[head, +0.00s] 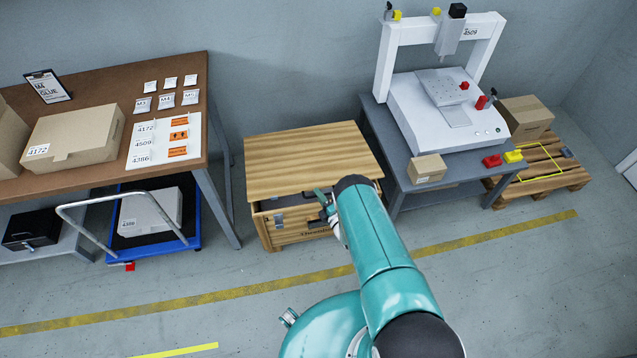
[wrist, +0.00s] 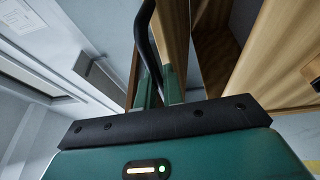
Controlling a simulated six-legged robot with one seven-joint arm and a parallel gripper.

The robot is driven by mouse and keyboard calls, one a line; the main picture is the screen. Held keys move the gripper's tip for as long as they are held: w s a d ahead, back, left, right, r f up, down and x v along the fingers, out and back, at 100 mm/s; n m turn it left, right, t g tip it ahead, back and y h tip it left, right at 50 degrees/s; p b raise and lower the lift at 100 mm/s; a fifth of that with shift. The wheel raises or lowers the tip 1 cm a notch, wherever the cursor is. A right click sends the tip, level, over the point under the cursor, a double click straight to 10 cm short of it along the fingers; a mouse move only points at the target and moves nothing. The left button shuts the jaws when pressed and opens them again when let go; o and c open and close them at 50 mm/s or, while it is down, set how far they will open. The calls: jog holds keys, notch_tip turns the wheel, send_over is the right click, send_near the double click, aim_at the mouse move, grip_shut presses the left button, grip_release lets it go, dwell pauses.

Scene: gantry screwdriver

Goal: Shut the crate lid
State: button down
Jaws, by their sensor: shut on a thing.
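The wooden crate (head: 285,238) stands on the floor between the two tables. Its pale plank lid (head: 310,160) is over it, with a dark gap between the lid's front edge and the crate front, so the lid is ajar. My gripper (head: 326,205) is at the lid's front edge, partly hidden by my arm. In the wrist view my green fingers (wrist: 157,88) are shut around a dark curved bar (wrist: 147,35), which looks like the lid's handle. Wooden boards of the crate (wrist: 270,55) and a dark opening show beside it.
A brown-topped table (head: 80,95) with boxes stands at left, with a blue cart (head: 190,215) under it. A grey table (head: 400,165) with a white gantry machine (head: 440,105) stands close to the crate's right. The floor in front is clear.

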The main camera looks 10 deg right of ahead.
jog(key=shift+s+f, duration=0.2)
jog(key=shift+f, duration=1.6)
jog(key=c, duration=1.5)
grip_release()
jog(key=shift+c, duration=0.2)
jog(key=v, duration=1.4)
jog(key=shift+w+a+r, duration=0.1)
